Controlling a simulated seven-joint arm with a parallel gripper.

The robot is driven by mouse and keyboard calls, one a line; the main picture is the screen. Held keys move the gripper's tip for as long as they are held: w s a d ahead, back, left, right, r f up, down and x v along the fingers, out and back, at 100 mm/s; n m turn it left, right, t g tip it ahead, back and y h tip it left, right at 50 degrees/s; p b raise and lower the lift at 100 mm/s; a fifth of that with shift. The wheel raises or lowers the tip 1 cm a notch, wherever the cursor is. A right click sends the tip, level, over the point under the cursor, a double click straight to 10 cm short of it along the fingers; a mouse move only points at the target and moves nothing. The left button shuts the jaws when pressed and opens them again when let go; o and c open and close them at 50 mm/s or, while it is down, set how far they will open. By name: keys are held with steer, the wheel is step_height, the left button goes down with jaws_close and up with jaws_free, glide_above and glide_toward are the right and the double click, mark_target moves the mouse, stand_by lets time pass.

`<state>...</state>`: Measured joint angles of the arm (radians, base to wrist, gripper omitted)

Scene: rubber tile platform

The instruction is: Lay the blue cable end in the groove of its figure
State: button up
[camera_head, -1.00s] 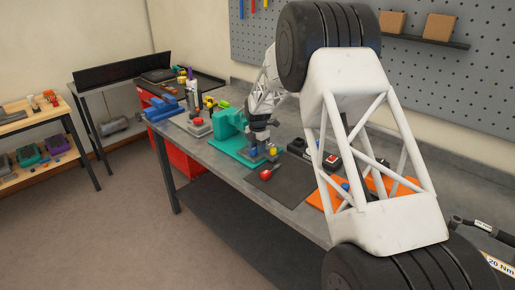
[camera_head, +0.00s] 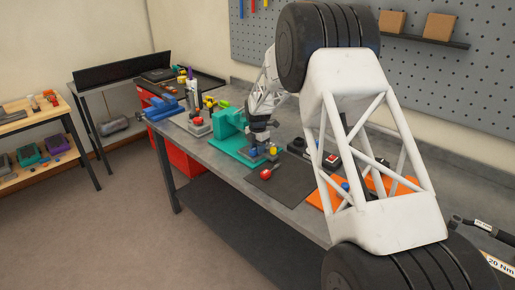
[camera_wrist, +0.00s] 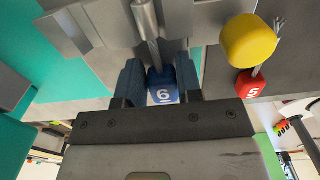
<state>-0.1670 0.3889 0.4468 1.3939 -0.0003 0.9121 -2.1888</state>
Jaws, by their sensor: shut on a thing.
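The blue cable end (camera_wrist: 163,88), marked 6, sits between the two dark blue-grey fingers of my gripper (camera_wrist: 160,76) in the wrist view. The gripper is shut on it. A grey cable or rod (camera_wrist: 147,22) runs from it toward the top of the picture, over a grey notched block (camera_wrist: 105,22). I cannot tell whether the blue end touches a groove; the fingers and block hide its underside.
A yellow end (camera_wrist: 249,40) and a red end marked 5 (camera_wrist: 250,83) are close to the right of my gripper. The teal machine (camera_head: 228,123) stands just left of it. A dark mat (camera_head: 283,187) lies in front; orange boards (camera_head: 318,200) are to the right.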

steer(key=o, duration=1)
steer(key=shift+r, duration=0.15)
steer(key=shift+r, duration=3.35)
